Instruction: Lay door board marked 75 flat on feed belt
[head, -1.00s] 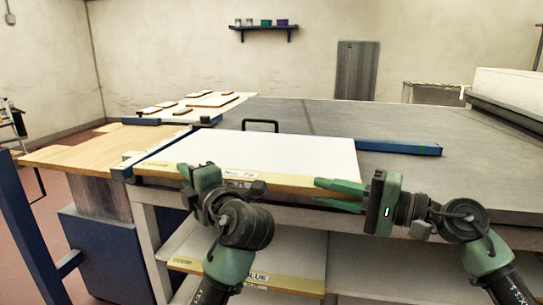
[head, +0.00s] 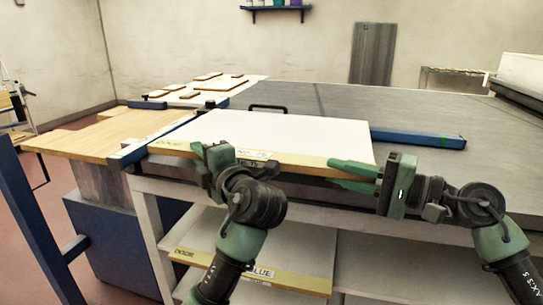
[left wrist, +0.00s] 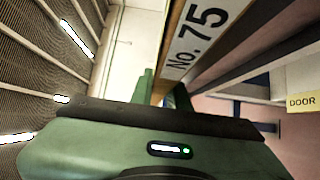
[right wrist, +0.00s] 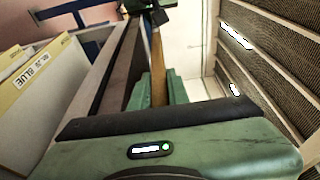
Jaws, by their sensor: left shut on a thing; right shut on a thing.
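The door board (head: 290,130) is a white panel with a tan front edge, lying about level over the near left part of the grey feed belt (head: 340,101). I cannot tell whether it touches the belt. Its label, No. 75 (left wrist: 203,42), reads clearly in the left wrist view. My left gripper (head: 215,158) is shut on the board's front edge, left of its middle. My right gripper (head: 350,174) is shut on the same edge near its right end; the edge also shows between its fingers in the right wrist view (right wrist: 158,75).
A blue bar (head: 418,138) lies on the belt right of the board. A blue stop rail (head: 150,142) and a wooden table (head: 90,137) are on the left. Other boards, one marked BLUE (head: 225,262), lie on the shelf below. Small panels (head: 190,94) lie at the back left.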

